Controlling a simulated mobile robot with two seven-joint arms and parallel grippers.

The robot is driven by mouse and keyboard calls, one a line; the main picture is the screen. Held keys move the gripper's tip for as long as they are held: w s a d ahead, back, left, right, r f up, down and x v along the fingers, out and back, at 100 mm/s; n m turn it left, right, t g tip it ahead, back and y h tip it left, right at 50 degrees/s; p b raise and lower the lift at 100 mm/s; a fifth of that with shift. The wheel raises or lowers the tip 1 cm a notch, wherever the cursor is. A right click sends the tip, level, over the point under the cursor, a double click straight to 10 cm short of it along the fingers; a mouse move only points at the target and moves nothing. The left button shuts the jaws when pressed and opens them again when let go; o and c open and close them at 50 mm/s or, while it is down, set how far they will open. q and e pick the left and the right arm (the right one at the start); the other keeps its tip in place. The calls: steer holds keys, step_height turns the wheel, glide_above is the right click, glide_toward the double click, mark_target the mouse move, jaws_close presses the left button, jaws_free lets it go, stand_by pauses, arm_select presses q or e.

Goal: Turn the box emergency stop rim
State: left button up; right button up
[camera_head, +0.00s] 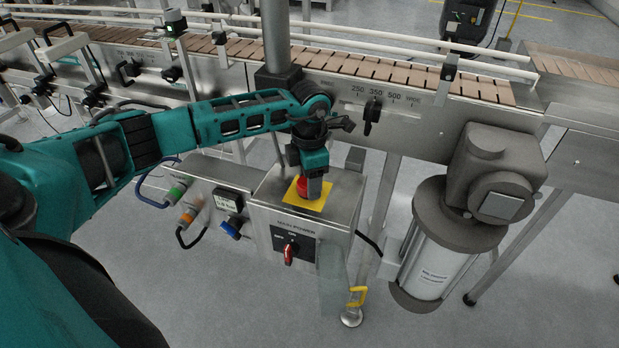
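The emergency stop (302,188) is a red button on a yellow square plate (290,199), on top of a metal control box (330,212). My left arm reaches in from the left, and my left gripper (314,187) points down at the button. The gripper covers the right part of the red rim, and it looks to be at or touching it. The fingers overlap in this view, so I cannot tell how far apart they are. My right gripper is not in view.
The box front carries a red rotary switch (288,254). A smaller panel with knobs (198,200) is at its left. A grey motor with a cylinder (436,262) stands to the right. The conveyor (400,75) runs behind.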

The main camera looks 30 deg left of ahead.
arm_select(q)
steer(key=o, duration=0.4)
step_height(320, 180, up, 13)
steer(key=p, duration=0.2)
steer(key=shift+p, duration=0.35)
steer(key=shift+f, duration=0.1)
